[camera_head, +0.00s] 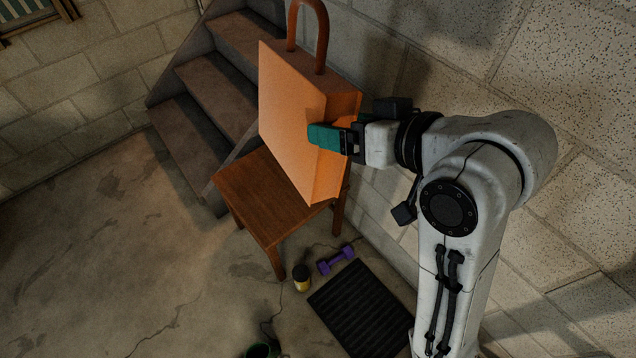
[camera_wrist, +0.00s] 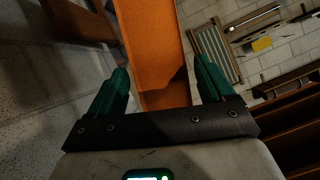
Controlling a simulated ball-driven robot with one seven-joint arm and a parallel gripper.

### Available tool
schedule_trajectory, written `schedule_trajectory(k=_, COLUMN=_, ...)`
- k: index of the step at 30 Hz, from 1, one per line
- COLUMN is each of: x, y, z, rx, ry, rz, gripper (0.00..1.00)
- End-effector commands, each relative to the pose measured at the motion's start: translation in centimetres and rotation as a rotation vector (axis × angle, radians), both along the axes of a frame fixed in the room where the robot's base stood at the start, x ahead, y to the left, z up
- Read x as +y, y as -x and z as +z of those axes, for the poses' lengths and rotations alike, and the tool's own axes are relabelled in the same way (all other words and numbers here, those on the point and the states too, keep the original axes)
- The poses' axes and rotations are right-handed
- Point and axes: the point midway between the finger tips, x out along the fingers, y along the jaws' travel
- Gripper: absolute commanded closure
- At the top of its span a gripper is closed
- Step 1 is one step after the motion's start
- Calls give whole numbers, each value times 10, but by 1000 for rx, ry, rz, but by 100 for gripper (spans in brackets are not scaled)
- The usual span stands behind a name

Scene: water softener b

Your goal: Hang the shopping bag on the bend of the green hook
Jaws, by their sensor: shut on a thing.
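The shopping bag (camera_head: 290,125) is orange with a brown looped handle (camera_head: 322,40) standing up at its top. It is upright and slightly tilted in the head view. My gripper (camera_head: 328,138) has green fingers and is shut on the bag's narrow side, around mid-height. In the wrist view the bag (camera_wrist: 155,45) fills the space between the two green fingers of my gripper (camera_wrist: 163,80). The bag's lower end overlaps a wooden stool in the head view; I cannot tell whether they touch. I see no green hook in either view.
The wooden stool (camera_head: 258,200) stands by the stairs (camera_head: 215,85). A block wall (camera_head: 480,60) runs behind the bag and my arm. A purple dumbbell (camera_head: 335,260), a small jar (camera_head: 302,278) and a dark mat (camera_head: 358,310) lie on the floor. Floor at left is clear.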

Motion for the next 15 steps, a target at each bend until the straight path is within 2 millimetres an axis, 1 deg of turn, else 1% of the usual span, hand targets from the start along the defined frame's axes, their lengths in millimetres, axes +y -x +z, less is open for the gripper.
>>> schedule_trajectory(k=1, x=-14, y=-8, z=30, rx=-22, ry=-6, rz=-13, gripper=91)
schedule_trajectory(k=6, x=-51, y=-20, z=94, rx=-58, ry=-22, rz=-33, gripper=91)
schedule_trajectory(k=9, x=-74, y=-23, z=131, rx=-80, ry=-32, rz=-48, gripper=91)
schedule_trajectory(k=12, x=-95, y=-23, z=162, rx=-99, ry=-40, rz=-63, gripper=91)
schedule_trajectory(k=15, x=-112, y=-22, z=188, rx=-116, ry=-48, rz=-76, gripper=91)
